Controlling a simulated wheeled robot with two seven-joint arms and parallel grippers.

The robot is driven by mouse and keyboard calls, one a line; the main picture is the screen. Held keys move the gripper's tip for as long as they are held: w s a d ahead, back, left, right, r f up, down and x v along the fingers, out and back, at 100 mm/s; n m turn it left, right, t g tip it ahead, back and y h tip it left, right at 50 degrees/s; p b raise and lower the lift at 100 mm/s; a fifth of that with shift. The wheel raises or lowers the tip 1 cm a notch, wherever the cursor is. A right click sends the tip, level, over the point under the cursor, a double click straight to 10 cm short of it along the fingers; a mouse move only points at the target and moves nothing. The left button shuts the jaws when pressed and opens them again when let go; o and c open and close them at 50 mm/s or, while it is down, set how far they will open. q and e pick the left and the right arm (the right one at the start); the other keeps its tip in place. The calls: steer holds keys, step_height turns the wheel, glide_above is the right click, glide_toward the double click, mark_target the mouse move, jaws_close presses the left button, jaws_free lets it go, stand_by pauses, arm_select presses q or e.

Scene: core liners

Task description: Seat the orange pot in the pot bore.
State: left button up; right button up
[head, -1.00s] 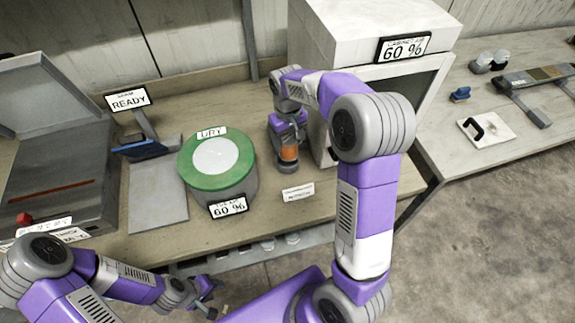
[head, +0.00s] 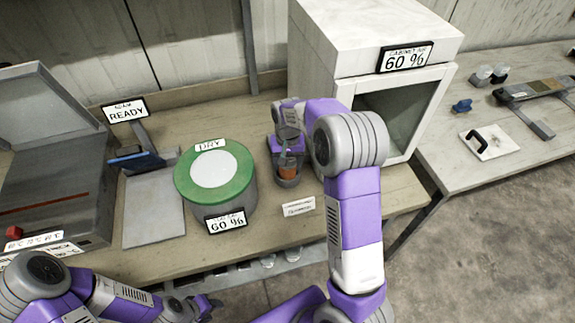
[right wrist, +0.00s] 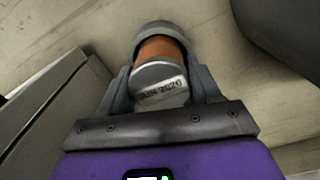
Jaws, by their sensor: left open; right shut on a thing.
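The orange pot (head: 288,172) is at the bench's middle, right of the green-topped drum. My right gripper (head: 287,166) is shut on it from above. In the right wrist view the pot (right wrist: 160,48) shows between the fingers, with a grey lettered cap (right wrist: 160,84) at its near end. A grey ring (head: 287,182) surrounds its lower end; I cannot tell whether this is the pot bore or part of the pot, nor how deep the pot sits. My left gripper (head: 208,306) is open and empty at the bench's front, low in the head view.
The green-topped drum (head: 238,181) stands left of the pot. A white cabinet (head: 335,60) stands close behind and right. A small label card (head: 298,206) lies in front. A grey case (head: 50,165) is at far left. A side bench (head: 470,185) holds small parts.

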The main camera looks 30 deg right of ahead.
steer(key=shift+f, duration=0.3)
steer(key=shift+f, duration=0.1)
steer(key=o, duration=1.2)
steer(key=shift+c, duration=0.2)
step_height(320, 180, up, 12)
steer(key=p, duration=0.2)
steer(key=shift+p, duration=0.3)
